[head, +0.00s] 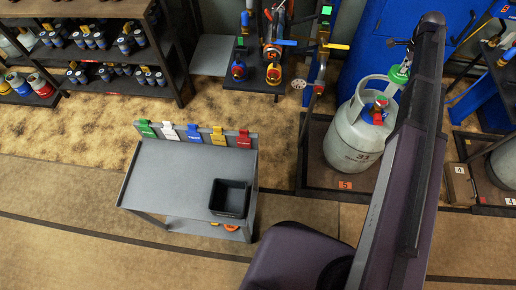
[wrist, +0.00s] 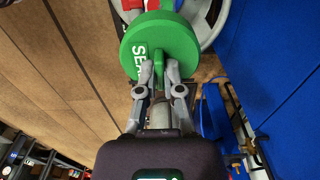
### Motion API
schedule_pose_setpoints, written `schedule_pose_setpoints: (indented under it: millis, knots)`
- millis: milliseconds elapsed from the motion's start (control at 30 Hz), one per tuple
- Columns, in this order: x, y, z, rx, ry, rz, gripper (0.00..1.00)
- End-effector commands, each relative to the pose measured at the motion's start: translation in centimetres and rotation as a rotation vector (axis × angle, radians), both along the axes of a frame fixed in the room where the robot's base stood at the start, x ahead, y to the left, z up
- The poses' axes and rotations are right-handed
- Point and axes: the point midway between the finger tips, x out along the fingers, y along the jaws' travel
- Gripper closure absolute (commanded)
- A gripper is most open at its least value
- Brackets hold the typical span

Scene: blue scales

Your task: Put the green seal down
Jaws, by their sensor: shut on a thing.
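The green seal (wrist: 160,42) is a thick round disc with white lettering, partly readable as "SEA". In the wrist view my gripper (wrist: 159,72) is shut on a narrow green tab at its near edge. In the head view a green and white piece, seemingly the seal (head: 399,74), shows beside my arm, above and right of the grey gas cylinder (head: 350,142). My gripper is mostly hidden there by my arm. The cylinder's pale collar, with red and blue parts, shows behind the seal in the wrist view; whether they touch I cannot tell.
A grey cart (head: 165,178) stands at the left centre with a black bin (head: 230,198) and a row of coloured tags along its back edge. A blue cabinet (head: 375,45) stands behind the cylinder. Shelves (head: 100,48) fill the back left. The floor in front is clear.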

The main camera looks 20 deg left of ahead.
Motion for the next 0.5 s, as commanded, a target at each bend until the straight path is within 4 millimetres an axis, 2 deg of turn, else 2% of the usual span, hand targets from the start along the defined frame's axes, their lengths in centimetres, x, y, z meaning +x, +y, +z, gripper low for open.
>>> schedule_pose_setpoints:
  millis: [33, 500]
  knots:
    - [0.0, 0.0, 1.3, 0.000, 0.000, 0.000, 1.00]
    - [0.0, 0.0, 7.0, 0.000, 0.000, 0.000, 1.00]
